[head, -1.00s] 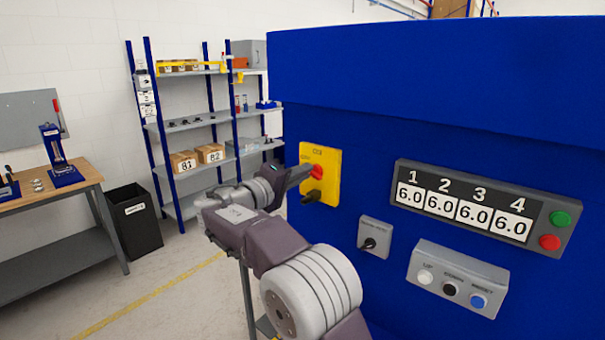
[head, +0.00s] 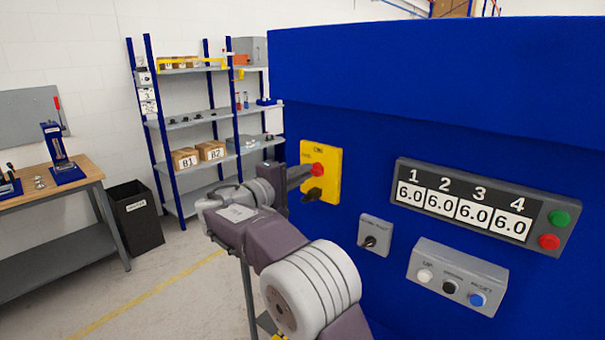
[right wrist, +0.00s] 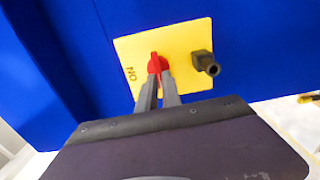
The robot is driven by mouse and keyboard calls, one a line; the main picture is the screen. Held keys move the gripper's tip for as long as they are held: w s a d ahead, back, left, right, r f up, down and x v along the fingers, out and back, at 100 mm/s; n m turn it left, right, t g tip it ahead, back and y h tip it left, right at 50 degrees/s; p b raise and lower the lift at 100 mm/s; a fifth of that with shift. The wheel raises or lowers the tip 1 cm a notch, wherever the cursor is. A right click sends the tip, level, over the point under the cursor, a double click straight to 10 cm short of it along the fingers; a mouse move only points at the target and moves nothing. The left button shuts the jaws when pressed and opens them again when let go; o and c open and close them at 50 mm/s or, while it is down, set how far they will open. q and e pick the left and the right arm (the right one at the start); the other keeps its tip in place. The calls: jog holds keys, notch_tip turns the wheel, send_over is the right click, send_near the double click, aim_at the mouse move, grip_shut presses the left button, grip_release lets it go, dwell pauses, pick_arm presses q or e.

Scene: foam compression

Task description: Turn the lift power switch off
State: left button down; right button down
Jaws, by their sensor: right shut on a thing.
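The lift power switch is a red knob (head: 317,170) on a yellow plate (head: 332,180) on the blue machine's side. My right gripper (head: 306,174) is shut on the knob, and its fingers hide part of it in the head view. In the right wrist view both fingertips (right wrist: 158,75) pinch the red knob (right wrist: 155,62). There the knob's long axis runs roughly up and down, across the direction of the ON mark (right wrist: 131,74), which sits to its left. A dark cylindrical fitting (right wrist: 206,63) sticks out of the plate beside the knob. My left gripper is not in view.
On the blue machine (head: 450,90) are a small grey box with a black knob (head: 374,236), a button box (head: 457,280) and a display (head: 480,208) reading 6.0 in each field. Shelving (head: 185,120), a black bin (head: 135,217) and a workbench (head: 75,195) stand left. Floor between is clear.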

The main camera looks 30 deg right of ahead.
jog(key=c, duration=1.5)
grip_release()
jog(key=b+v, duration=0.2)
jog(key=v, duration=0.7)
jog(key=shift+d, duration=0.1)
